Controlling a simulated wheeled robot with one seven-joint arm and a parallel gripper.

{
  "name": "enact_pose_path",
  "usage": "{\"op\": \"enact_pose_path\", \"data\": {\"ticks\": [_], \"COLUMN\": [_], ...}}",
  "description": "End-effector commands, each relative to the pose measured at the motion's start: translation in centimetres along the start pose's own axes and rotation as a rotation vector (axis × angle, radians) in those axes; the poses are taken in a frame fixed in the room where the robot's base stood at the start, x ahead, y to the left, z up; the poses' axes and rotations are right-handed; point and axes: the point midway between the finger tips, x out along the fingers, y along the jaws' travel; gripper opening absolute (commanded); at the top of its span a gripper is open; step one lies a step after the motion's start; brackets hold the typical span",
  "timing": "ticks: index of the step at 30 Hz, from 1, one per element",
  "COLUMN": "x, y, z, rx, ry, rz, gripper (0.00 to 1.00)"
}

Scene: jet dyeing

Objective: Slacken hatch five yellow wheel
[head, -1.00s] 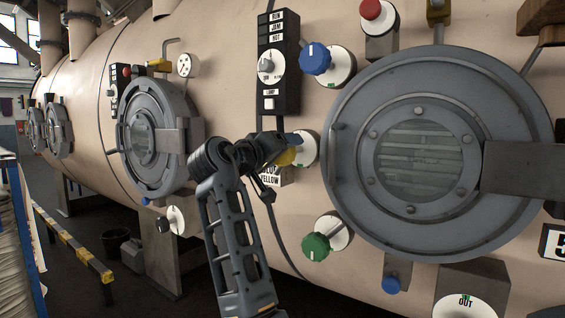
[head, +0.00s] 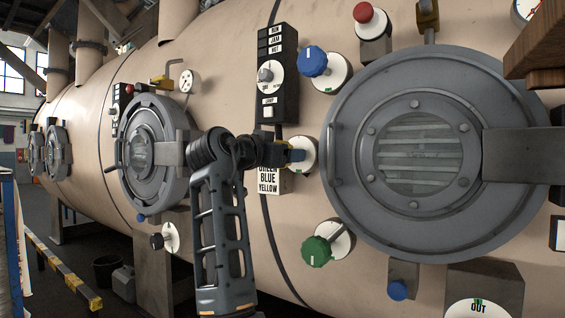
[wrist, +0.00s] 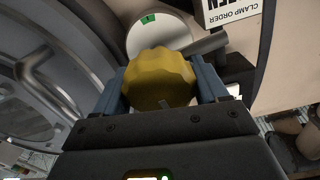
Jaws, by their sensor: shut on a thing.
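The yellow wheel (wrist: 160,79) fills the middle of the wrist view, a lobed knob in front of a white round plate (wrist: 158,36) with a green mark. In the head view the white plate (head: 303,155) shows left of the large grey hatch (head: 343,222), and the wheel is mostly hidden by my gripper. My gripper (head: 290,153) reaches it from the left. In the wrist view my gripper (wrist: 164,88) has one blue-grey finger on each side of the wheel, shut on it.
A blue knob (head: 312,62) sits above and a green knob (head: 317,251) below, on the same tank wall. A black control box (head: 291,82) is above my gripper. A sign (head: 268,180) reading GREEN, BLUE, YELLOW is just below it. A smaller hatch (head: 158,110) stands left.

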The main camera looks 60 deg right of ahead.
Motion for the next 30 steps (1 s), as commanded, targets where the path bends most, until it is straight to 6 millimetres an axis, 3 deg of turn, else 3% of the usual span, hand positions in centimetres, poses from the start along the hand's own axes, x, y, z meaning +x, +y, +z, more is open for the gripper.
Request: {"op": "enact_pose_path", "data": {"ticks": [10,24,25,30], "x": [-0.01,-0.01,-0.01,-0.01], "y": [0.08,0.07,0.06,0.06], "z": [0.29,0.20,0.20,0.12], "rx": [0.107,0.119,0.119,0.119], "ry": [-0.004,-0.004,-0.004,-0.002], "rz": [0.002,0.001,0.001,0.001], "gripper": [0.42,0.42,0.74,0.91]}}
